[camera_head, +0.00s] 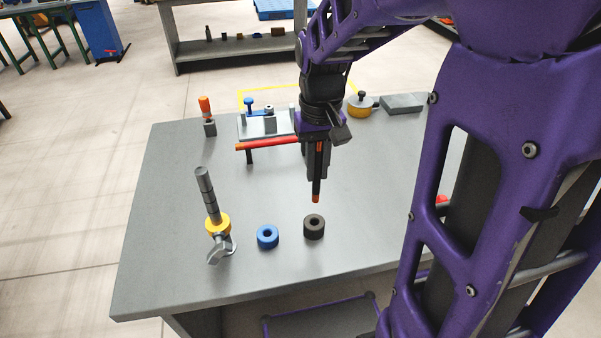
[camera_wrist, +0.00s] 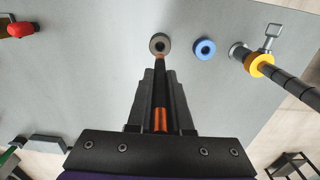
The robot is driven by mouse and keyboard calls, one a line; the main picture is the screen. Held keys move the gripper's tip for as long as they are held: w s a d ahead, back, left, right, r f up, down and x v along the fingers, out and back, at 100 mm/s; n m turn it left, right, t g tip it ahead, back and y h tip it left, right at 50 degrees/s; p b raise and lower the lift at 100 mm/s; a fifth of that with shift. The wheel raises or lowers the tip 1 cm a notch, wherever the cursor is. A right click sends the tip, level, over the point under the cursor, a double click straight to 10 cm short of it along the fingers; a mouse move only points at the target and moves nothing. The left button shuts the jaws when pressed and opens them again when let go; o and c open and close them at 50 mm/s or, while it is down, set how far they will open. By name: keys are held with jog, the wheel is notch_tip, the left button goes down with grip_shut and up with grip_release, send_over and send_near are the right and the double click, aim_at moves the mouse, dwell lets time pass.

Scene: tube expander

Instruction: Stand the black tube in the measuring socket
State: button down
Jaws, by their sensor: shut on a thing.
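My gripper (camera_head: 317,170) is shut on the black tube (camera_head: 317,187), which hangs close to upright below the fingers. The tube has a copper-orange lower tip, and copper-orange also shows nearer the wrist between the fingers in the wrist view. A black round socket (camera_head: 314,227) with a centre hole stands on the table below the tip. A blue round socket (camera_head: 268,236) stands to its left. No marking shows which one is the measuring socket. In the wrist view the tube (camera_wrist: 160,90) points toward the black socket (camera_wrist: 159,44); the tip looks apart from it.
On the grey table (camera_head: 180,165), a dark expander-like tool with a yellow collar (camera_head: 217,226) stands at the left. A red tube (camera_head: 262,146) lies across a black support behind. An orange-handled tool (camera_head: 205,106), a plate fixture and a yellow pot-like item (camera_head: 360,104) stand at the back.

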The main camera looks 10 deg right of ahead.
jog(key=shift+r, duration=0.4)
